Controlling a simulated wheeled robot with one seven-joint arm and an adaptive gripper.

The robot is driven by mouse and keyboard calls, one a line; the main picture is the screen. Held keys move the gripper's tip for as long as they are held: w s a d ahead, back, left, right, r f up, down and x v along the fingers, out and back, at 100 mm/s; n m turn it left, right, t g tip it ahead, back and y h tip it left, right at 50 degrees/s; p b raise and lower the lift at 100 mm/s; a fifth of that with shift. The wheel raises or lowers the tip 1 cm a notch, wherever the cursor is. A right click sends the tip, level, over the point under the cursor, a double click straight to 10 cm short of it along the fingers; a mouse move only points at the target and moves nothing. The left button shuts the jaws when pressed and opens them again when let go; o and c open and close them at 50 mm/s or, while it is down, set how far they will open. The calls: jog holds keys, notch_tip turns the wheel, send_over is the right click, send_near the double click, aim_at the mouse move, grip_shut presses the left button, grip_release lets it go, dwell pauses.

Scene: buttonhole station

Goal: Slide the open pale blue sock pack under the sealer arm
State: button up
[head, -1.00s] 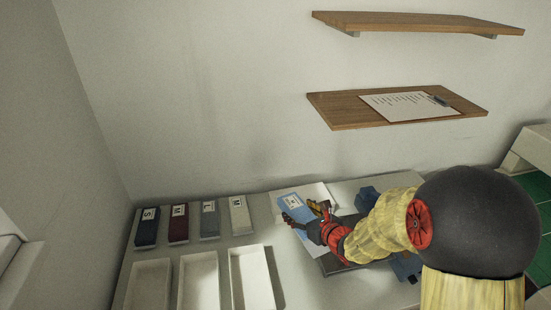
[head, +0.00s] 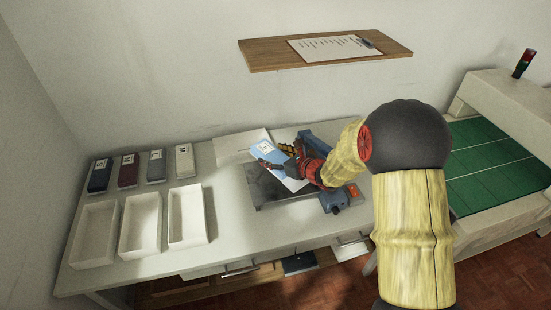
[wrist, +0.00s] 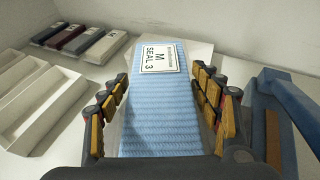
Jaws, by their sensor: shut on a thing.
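The pale blue sock pack (head: 266,152) is at my gripper (head: 288,158), over the dark plate of the sealer. In the wrist view the pack (wrist: 160,100) is ribbed and blue, with a white label reading "M SEAL 3" at its far end. My gripper (wrist: 162,105) is shut on the pack, its fingers along both long sides. The blue sealer arm (wrist: 282,100) stands just right of the right finger in the wrist view. In the head view the sealer (head: 335,198) shows a blue body with a red switch; my arm hides part of it. The pack's near end is hidden.
Several packs (head: 128,170) lie in a row at the back left of the table (head: 215,240). Three empty white trays (head: 140,223) stand in front of them. A shelf (head: 268,58) with a clipboard hangs above. A green conveyor (head: 490,160) is at the right.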

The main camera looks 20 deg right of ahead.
aim_at(274, 178)
jog(key=shift+d+f, duration=0.1)
jog(key=shift+f, duration=0.3)
jog(key=shift+f+b, duration=2.75)
jog(key=shift+f, duration=1.1)
jog(key=o, duration=1.4)
jog(key=shift+o, duration=0.2)
jog(key=shift+s, duration=0.1)
